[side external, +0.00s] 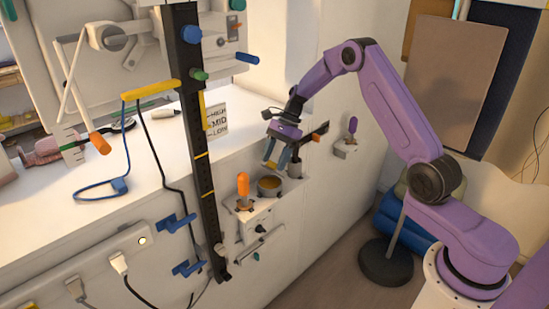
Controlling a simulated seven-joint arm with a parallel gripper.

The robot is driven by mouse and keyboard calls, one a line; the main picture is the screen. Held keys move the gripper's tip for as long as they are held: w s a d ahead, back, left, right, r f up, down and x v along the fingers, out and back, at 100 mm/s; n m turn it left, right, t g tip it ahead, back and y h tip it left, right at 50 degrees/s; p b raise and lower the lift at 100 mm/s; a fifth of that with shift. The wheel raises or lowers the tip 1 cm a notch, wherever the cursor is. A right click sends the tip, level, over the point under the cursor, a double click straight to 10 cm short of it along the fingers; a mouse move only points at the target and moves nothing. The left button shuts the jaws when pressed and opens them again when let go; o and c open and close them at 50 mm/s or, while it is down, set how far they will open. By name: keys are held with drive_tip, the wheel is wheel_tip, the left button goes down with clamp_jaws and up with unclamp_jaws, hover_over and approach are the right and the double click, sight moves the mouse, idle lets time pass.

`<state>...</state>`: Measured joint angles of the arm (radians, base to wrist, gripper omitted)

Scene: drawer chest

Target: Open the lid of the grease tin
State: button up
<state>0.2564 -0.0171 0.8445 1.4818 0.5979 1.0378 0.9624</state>
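A small round tin with a dark rim and a tan top (270,186), likely the grease tin, sits on a small ledge on the front of the white cabinet. I cannot tell whether the tan top is a closed lid or the contents. My gripper (274,165) points down just above the tin, apart from it. Its two blue-grey fingers are spread with nothing visible between them.
An orange-handled tool (243,187) stands just left of the tin, above a small white box (255,220). A black upright rail (203,170) stands further left. A purple-handled tool (352,125) sits on a wall bracket at right. Cables hang at left.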

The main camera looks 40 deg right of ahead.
drive_tip(key=shift+o, duration=0.3)
drive_tip(key=v, duration=1.7)
drive_tip(key=shift+r, duration=0.2)
drive_tip(key=shift+d, duration=0.1)
